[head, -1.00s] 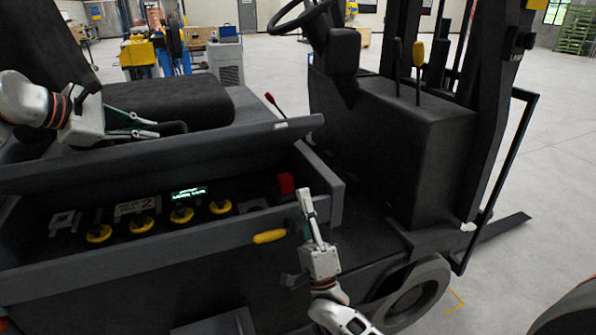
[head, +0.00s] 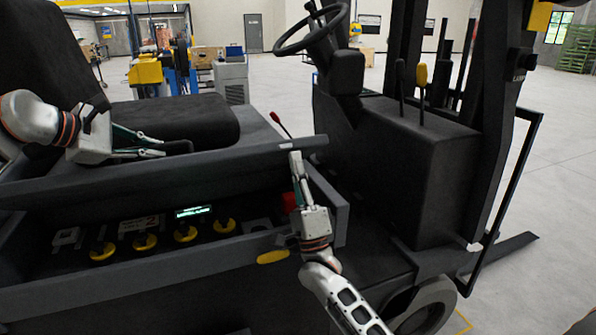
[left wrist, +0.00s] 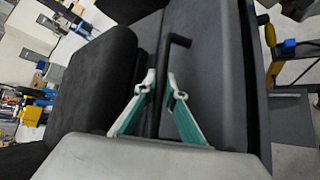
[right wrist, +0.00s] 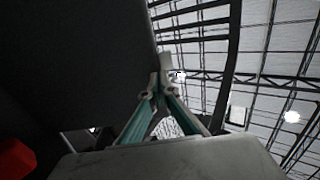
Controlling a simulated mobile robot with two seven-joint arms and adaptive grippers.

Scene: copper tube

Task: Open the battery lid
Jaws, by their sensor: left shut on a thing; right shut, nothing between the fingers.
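The battery lid (head: 230,160) is a long dark panel on the forklift, partly raised with a gap above the battery box (head: 190,262). My left gripper (head: 163,148) is shut on a black bent handle on the seat side of the lid. In the left wrist view the handle (left wrist: 180,40) passes between the fingers (left wrist: 162,85). My right gripper (head: 295,156) points upward, shut and empty, with its tips at the right end of the lid's front edge. In the right wrist view a dark surface, apparently the lid (right wrist: 85,60), fills the left; contact cannot be told.
Yellow round caps (head: 186,234), a green lit display (head: 193,211) and a red part (head: 289,201) sit inside the box. The steering wheel (head: 310,30) and dark console (head: 400,140) stand at the right.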

